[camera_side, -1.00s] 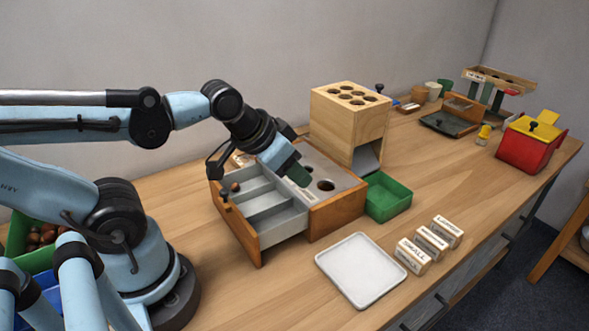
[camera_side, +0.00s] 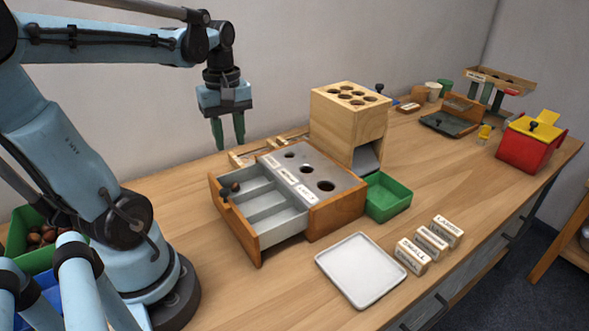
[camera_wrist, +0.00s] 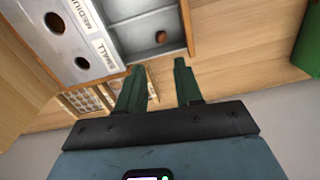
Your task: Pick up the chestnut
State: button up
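A brown chestnut (camera_side: 235,187) lies in the far compartment of the pulled-out metal drawer (camera_side: 283,222) of the wooden sorting box. This is the compartment on the side of the smallest hole. The chestnut (camera_wrist: 161,37) also shows in the wrist view, ahead of the fingertips and near the compartment's wall. My gripper (camera_side: 229,143) points down, above and behind the drawer, with a clear gap to the chestnut. In the wrist view its two green fingers (camera_wrist: 158,65) stand apart with nothing between them.
The sorting box's holed top (camera_side: 338,181) stands beside the drawer. A low divided wooden tray (camera_side: 243,158) lies behind it. A tall wooden block (camera_side: 345,123) and green bin (camera_side: 404,202) stand to the right. A white tray (camera_side: 332,268) and labelled blocks (camera_side: 414,258) lie in front.

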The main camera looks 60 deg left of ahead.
send_over(235, 184)
jog(key=f, duration=0.5)
jog(key=shift+w+f, duration=0.15)
jog(key=shift+w, duration=0.05)
jog(key=shift+s+f, duration=0.2)
jog(key=shift+f, duration=2.85)
jog(key=c, duration=0.5)
jog(key=shift+c, duration=0.6)
jog(key=shift+r, duration=0.15)
